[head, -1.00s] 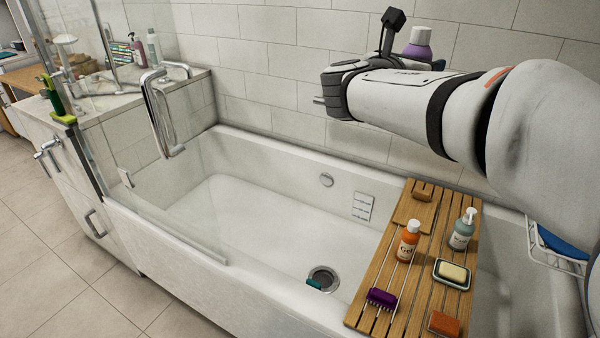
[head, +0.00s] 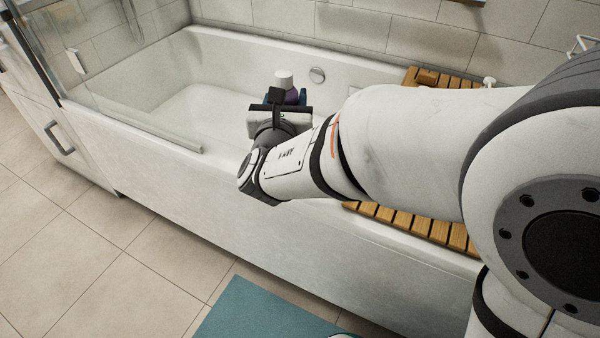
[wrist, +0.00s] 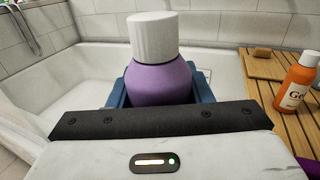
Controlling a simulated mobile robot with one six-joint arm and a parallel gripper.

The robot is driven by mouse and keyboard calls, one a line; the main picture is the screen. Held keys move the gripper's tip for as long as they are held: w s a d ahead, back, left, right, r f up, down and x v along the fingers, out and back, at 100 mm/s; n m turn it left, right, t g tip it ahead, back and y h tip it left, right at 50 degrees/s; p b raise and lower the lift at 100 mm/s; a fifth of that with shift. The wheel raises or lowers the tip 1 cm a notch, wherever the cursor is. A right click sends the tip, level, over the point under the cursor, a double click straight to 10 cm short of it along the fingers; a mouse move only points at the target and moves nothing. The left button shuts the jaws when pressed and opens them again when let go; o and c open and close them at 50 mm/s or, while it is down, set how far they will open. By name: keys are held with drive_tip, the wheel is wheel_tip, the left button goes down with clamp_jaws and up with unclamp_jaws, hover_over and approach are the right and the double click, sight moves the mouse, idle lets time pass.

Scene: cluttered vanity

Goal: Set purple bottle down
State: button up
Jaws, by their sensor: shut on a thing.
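The purple bottle (wrist: 160,83) with a white cap stands upright between the blue fingers of my gripper (wrist: 152,88) in the wrist view. My gripper is shut on it. The bottle's lower part is hidden behind my gripper in both views.
The white bathtub (head: 215,70) lies around and behind the bottle. The slatted wooden rack (head: 384,212) spans the tub, mostly hidden by my arm. An orange bottle (wrist: 297,82) stands on it in the wrist view. A teal mat (head: 258,312) lies on the floor.

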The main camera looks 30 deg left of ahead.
drive_tip(key=f+b, duration=0.1)
drive_tip(key=f, duration=0.1)
drive_tip(key=f+b, duration=0.1)
drive_tip(key=f, duration=0.1)
drive_tip(key=s+f, duration=0.1)
drive_tip(key=f, duration=0.1)
drive_tip(key=shift+a+f+b, duration=0.2)
drive_tip(key=shift+f+b, duration=0.05)
drive_tip(key=shift+b, duration=0.15)
drive_tip(key=shift+f+b, duration=1.3)
drive_tip(key=shift+f, duration=1.35)
drive_tip(key=shift+f, duration=0.2)
drive_tip(key=o, duration=1.1)
drive_tip(key=shift+r, duration=0.2)
drive_tip(key=p+v, duration=0.4)
drive_tip(key=v, duration=0.8)
drive_tip(key=shift+d, duration=0.15)
